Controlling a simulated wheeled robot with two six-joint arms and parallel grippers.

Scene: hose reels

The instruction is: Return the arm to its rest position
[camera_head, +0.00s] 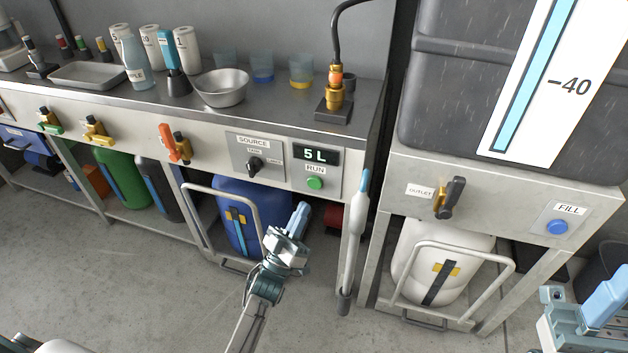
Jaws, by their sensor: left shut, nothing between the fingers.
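My left arm reaches up from the bottom middle of the head view. Its gripper (299,219) has pale blue fingers held together, with nothing between them. It is over the floor in front of the bench, and in the picture it overlaps the right edge of the blue container (232,215) under the bench. I cannot tell how far apart they are. My right gripper (603,302) shows only in part at the lower right corner, with a pale blue finger pointing up. Whether it is open or shut is unclear.
The steel bench (215,120) carries a metal bowl (222,90), cups and bottles. Its front has valves and a green RUN button (315,183). To the right stand a grey tank (470,80) on a frame and a white container (425,262). Grey floor (130,285) is clear at lower left.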

